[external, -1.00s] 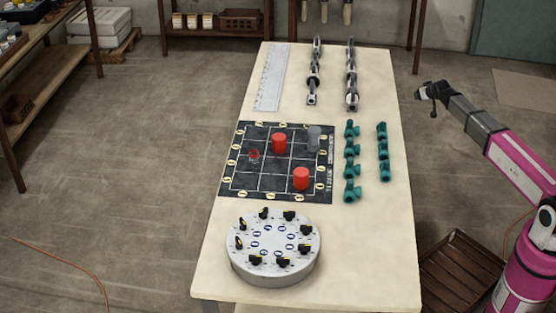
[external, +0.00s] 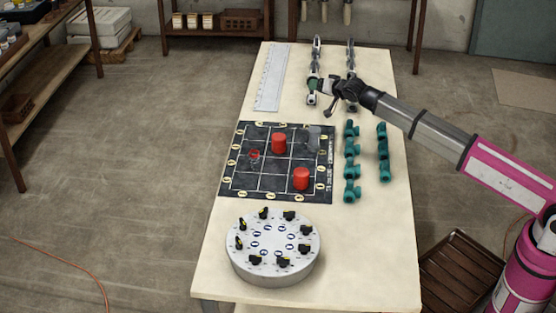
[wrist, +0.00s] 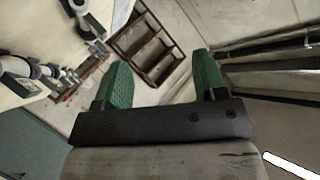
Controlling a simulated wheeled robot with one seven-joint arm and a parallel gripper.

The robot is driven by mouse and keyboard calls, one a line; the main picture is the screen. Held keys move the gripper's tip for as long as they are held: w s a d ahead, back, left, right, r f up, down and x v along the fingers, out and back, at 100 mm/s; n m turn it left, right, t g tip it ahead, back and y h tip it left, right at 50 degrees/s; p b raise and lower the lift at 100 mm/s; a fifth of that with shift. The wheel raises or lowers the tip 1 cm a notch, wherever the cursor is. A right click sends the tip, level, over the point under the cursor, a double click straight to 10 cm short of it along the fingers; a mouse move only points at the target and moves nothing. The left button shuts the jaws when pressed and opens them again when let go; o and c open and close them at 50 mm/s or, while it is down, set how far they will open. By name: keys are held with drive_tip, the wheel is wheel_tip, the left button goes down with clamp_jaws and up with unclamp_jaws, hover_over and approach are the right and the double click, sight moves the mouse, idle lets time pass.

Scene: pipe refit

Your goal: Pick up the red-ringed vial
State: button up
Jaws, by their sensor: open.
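The red-ringed vial (external: 254,156) shows as a small clear piece with a red ring, on the left part of the black gridded mat (external: 235,186). It is too small to tell its full shape. My gripper (external: 320,96) is over the far half of the table, near the metal fittings, to the right of and beyond the vial. Its two green fingers are apart and empty in the wrist view (wrist: 160,80). The vial does not show in the wrist view.
Two red cylinders (external: 279,143) (external: 301,179) and a grey see-through cylinder (external: 314,137) stand on the mat. Teal fittings (external: 351,148) line its right side. A round grey dial plate (external: 272,272) stands nearer. A ruler (external: 269,78) and metal fittings (external: 316,55) lie at the far end.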

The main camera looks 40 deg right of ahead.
drive_tip(key=s+a+f+m+y, duration=0.2)
drive_tip(key=a+m+y, duration=0.15)
drive_tip(key=a, duration=0.65)
drive_tip(key=m+g+y, duration=0.5)
drive_tip(key=m, duration=1.2)
approach(254, 159)
drive_tip(key=shift+w+d+f, duration=0.2)
drive_tip(key=shift+d+f, duration=0.35)
drive_tip(key=shift+f, duration=0.15)
drive_tip(key=shift+m, duration=0.25)
drive_tip(key=x, duration=1)
drive_tip(key=shift+w+a, duration=0.1)
drive_tip(key=shift+w, duration=0.4)
drive_tip(key=c, duration=1)
